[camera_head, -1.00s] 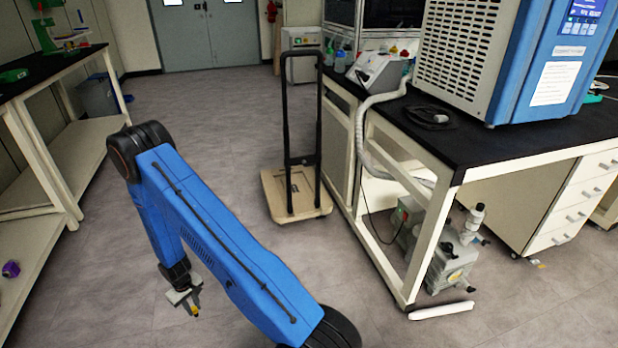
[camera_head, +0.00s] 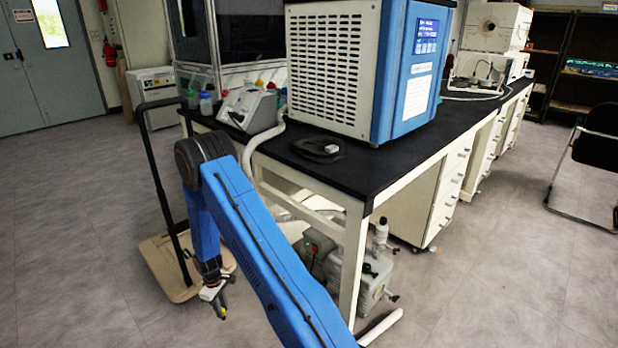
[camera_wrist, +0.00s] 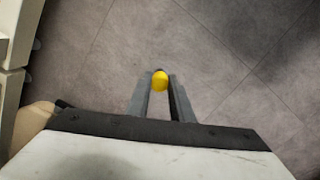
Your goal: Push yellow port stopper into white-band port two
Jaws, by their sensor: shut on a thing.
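The yellow port stopper (camera_wrist: 160,80) is a small round yellow piece, held between the fingertips of my gripper (camera_wrist: 160,90) in the wrist view. My gripper is shut on it and hangs over bare floor. In the head view my gripper (camera_head: 220,306) points down at the lower left, low beside the trolley; a small bit of yellow shows near its tip. The freeze dryer (camera_head: 338,72) is a blue and white machine on the black bench. No white-band port can be made out in either view.
A black-topped bench (camera_head: 375,165) stands right of my arm, with a pump (camera_head: 365,275) beneath it. A trolley (camera_head: 155,262) with a tall black handle stands behind my gripper. A black chair (camera_head: 595,150) is at the far right.

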